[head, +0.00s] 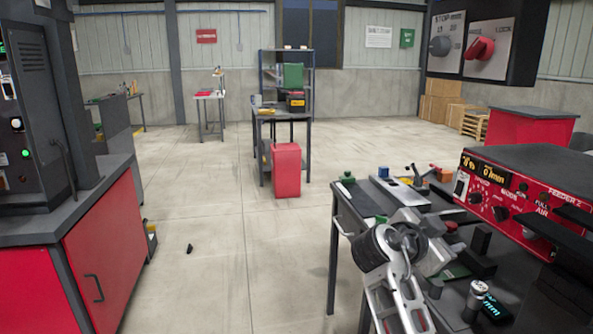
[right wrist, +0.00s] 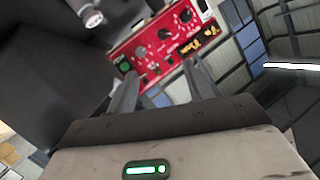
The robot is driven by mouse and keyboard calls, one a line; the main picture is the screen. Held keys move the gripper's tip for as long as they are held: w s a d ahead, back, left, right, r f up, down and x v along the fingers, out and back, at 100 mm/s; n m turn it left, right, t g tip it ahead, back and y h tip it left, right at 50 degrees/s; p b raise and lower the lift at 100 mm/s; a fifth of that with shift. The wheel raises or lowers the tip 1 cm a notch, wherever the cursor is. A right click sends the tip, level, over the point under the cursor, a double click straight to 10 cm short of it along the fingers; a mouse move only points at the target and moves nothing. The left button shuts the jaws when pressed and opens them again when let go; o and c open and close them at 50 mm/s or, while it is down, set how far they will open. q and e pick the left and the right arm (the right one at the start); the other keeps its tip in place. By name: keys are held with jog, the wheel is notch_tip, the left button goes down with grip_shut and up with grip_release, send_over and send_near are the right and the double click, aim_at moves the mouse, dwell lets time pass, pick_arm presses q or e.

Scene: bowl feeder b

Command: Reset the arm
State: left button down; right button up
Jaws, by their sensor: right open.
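My right arm reaches in from the bottom of the head view. Its right gripper (head: 466,252) is above the workbench (head: 345,207), to the left of the red feeder control box (head: 518,205). The right wrist view shows its two fingers (right wrist: 162,88) apart, with nothing held between them. Beyond the fingertips is the red control panel (right wrist: 165,45) with its knobs and lit display. My left gripper is in neither view.
Small tools and parts, including a blue block (head: 383,172), lie on the bench's far end. A dark box with a red knob (head: 480,48) hangs upper right. A red cabinet (head: 100,255) is left; the floor between is mostly clear.

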jog(key=s+a+f+n+t+y, duration=0.1)
jog(key=s+a+f+n+y, duration=0.2)
jog(key=f, duration=0.5)
jog(key=s+a+f+n+t+y, duration=0.1)
jog(key=s+f+n+y, duration=0.3)
jog(key=f, duration=0.4)
jog(key=s+a+f+n+y, duration=0.2)
jog(key=s+f+n, duration=0.1)
jog(key=f+n, duration=0.4)
jog(key=s+a+f+n+y, duration=0.2)
jog(key=s+a+y, duration=0.1)
jog(key=s, duration=0.6)
jog(key=s+a+f+n+y, duration=0.2)
jog(key=s+a+f+y, duration=0.1)
jog(key=s, duration=0.6)
jog(key=shift+a+f+n+y, duration=0.35)
jog(key=shift+a+n+y, duration=0.05)
jog(key=shift+a+y, duration=0.1)
jog(key=shift+s, duration=0.1)
